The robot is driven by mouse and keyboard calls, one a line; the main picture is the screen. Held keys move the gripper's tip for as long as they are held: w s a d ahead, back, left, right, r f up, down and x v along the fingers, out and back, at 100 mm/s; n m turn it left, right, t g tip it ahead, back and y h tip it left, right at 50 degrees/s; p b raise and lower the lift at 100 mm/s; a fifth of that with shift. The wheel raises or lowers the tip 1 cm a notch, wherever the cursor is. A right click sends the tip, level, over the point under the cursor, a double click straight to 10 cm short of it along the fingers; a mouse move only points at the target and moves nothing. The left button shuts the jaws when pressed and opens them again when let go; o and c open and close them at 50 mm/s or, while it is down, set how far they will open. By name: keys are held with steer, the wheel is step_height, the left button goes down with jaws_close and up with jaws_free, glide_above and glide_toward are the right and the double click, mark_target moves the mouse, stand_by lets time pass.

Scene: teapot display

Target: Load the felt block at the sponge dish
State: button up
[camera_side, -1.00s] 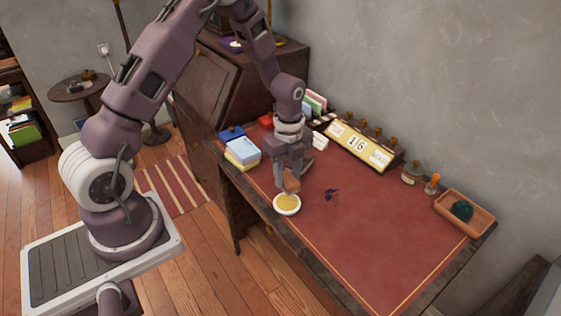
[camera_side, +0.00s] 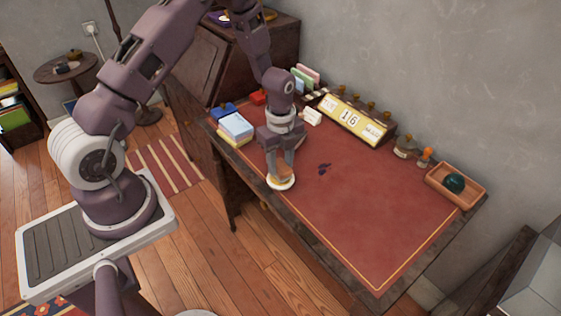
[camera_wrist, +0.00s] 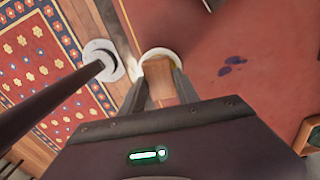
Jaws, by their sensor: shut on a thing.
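The sponge dish (camera_side: 281,188) is a small white round dish near the desk's front left edge; its rim also shows in the wrist view (camera_wrist: 156,52). My gripper (camera_side: 281,178) points down over it and is shut on the brown felt block (camera_wrist: 160,82). The block is between my fingers, low at the dish, and covers most of the yellow sponge. I cannot tell how firmly the block touches the sponge.
Dark blue ink spots (camera_side: 324,168) mark the red desk top (camera_side: 370,220) right of the dish. Blue and yellow pads (camera_side: 235,127) lie at the left. A calendar stand (camera_side: 350,118), stamps (camera_side: 405,147) and a terracotta tray (camera_side: 470,202) line the back. The middle is clear.

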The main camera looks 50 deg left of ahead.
mark_target(280, 165)
steer(key=shift+f, duration=0.55)
stand_by(1.3)
steer(key=shift+r, duration=3.55)
